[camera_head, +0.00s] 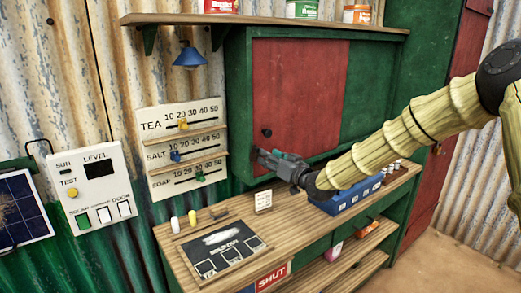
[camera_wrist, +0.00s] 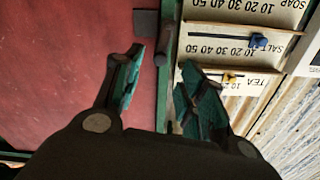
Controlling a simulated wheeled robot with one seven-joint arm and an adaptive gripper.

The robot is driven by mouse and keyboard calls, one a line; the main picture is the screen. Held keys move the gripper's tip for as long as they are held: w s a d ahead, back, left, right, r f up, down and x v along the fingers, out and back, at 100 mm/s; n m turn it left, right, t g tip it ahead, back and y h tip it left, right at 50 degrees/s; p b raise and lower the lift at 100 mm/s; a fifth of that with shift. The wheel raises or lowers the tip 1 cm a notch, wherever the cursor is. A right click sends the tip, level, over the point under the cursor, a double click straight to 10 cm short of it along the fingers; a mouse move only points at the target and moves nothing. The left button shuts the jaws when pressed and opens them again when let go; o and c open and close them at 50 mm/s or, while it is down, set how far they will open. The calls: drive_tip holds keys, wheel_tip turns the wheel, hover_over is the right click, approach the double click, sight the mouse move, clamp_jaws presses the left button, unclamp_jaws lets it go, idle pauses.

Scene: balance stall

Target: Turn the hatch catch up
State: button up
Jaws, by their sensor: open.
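The red hatch panel (camera_head: 300,85) is closed flat in its green frame, with a dark round knob (camera_head: 266,132) near its left edge. In the wrist view, which is upside down, the red panel (camera_wrist: 65,60) fills the left side. A dark grey piece that looks like the catch (camera_wrist: 160,46) shows at the panel's edge, beside a grey block (camera_wrist: 146,22). My gripper (camera_head: 264,156) is at the panel's lower left corner, below the knob. In the wrist view my gripper (camera_wrist: 162,72) is open, its fingers either side of the catch's line. Contact cannot be told.
A sign with TEA, SALT and SOAP sliders (camera_head: 183,150) hangs left of the hatch. Below are a wooden counter (camera_head: 180,250), a small white card (camera_head: 263,201) and a blue tray (camera_head: 345,200). A shelf (camera_head: 270,19) with tins runs above.

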sight(258, 151)
drive_tip(key=p+x, duration=0.2)
drive_tip(key=x, duration=0.5)
drive_tip(key=shift+a, duration=0.1)
drive_tip(key=shift+c, duration=0.5)
